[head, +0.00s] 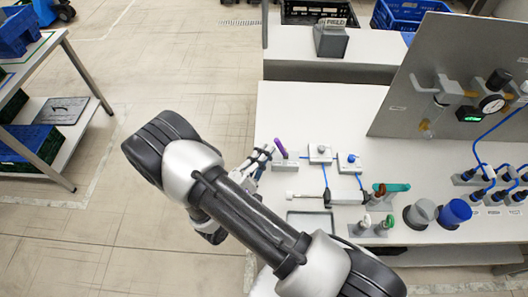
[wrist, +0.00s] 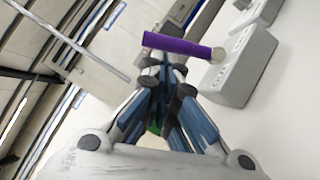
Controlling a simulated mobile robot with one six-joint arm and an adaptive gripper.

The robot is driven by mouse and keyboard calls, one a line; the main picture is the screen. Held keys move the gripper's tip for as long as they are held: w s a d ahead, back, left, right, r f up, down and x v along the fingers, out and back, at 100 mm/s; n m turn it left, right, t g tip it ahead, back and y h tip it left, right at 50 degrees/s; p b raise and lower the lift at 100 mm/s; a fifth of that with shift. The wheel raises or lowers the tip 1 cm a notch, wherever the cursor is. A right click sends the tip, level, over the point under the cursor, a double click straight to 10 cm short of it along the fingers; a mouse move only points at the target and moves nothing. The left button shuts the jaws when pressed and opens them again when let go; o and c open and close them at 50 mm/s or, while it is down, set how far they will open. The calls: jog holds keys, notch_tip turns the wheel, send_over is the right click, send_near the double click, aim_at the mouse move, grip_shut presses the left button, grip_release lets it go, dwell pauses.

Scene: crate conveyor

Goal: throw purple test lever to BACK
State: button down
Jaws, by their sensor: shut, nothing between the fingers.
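The purple test lever (head: 280,147) stands near the left edge of the white bench, tilted toward the upper left in the head view. In the wrist view the purple lever (wrist: 175,46) lies across the picture just beyond my fingertips, its pale pivot joining a light grey box (wrist: 238,72). My gripper (head: 267,152) is just left of the lever in the head view. In the wrist view my gripper (wrist: 165,72) is shut with its fingers together and nothing between them. I cannot tell whether the fingertips touch the lever.
Small grey boxes with knobs (head: 320,152) and blue tubes sit right of the lever. A teal-handled valve (head: 395,187), a grey cap (head: 420,212) and a blue cap (head: 455,212) stand further right. An upright gauge panel (head: 440,70) is behind. Open floor (head: 190,75) lies left.

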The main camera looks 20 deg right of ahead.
dwell(0.3)
jog(key=shift+r+m+p, duration=0.25)
jog(key=shift+m+p, duration=0.05)
jog(key=shift+m, duration=0.2)
jog(key=shift+d+m+g, duration=0.15)
jog(key=shift+m+g, duration=0.15)
jog(key=shift+g, duration=0.1)
jog(key=shift+s+r+m+y, duration=0.1)
jog(key=shift+r+m+y, duration=0.05)
jog(key=shift+m+y, duration=0.25)
